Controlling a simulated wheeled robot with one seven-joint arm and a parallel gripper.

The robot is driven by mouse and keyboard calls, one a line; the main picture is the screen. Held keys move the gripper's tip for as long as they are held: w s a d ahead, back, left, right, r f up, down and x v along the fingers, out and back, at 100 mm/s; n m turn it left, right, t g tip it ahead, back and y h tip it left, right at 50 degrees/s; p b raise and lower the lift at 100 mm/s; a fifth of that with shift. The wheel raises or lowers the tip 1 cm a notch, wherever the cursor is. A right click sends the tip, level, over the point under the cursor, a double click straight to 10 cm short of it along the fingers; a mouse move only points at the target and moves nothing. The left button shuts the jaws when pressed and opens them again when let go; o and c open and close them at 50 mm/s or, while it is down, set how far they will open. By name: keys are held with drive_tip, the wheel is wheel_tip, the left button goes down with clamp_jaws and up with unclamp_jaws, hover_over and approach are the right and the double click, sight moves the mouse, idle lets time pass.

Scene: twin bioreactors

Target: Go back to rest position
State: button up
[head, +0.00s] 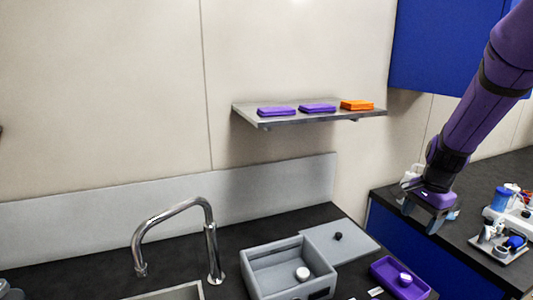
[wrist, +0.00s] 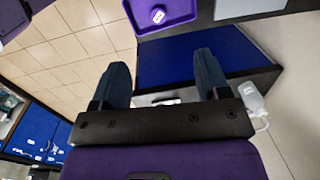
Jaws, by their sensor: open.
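My gripper (head: 423,213) hangs from my purple arm at the right of the head view, fingers down, by the edge of the right-hand dark counter. In the wrist view my gripper (wrist: 160,78) shows its two dark fingers spread apart with nothing between them. Beyond the fingertips lies a blue cabinet front (wrist: 178,55) with a dark counter edge. The exact gap between the gripper and the counter cannot be told.
A purple tray (head: 384,272) with a white-topped item and a grey box (head: 250,268) stand on the sink counter. A faucet (head: 211,250) rises at left. A wall shelf (head: 245,109) holds purple and orange packs. Labware (head: 497,240) and a white bottle (wrist: 251,97) are near my gripper.

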drive_tip(key=s+a+r+n+t, duration=0.1)
drive_tip(key=s+a+r+n, duration=0.3)
drive_tip(key=r, duration=0.3)
drive_tip(key=s+a+r+n+t, duration=0.1)
drive_tip(key=s+a+r+n, duration=0.2)
drive_tip(key=s+r, duration=0.4)
drive_tip(key=s+a+r+n+t, duration=0.1)
drive_tip(key=s+r+n, duration=0.1)
drive_tip(key=s, duration=0.4)
drive_tip(key=s+a+r+n+t, duration=0.1)
drive_tip(key=s+r+n, duration=0.2)
drive_tip(key=s+n, duration=0.2)
drive_tip(key=shift+s+a+h, duration=0.4)
drive_tip(key=shift+s, duration=0.7)
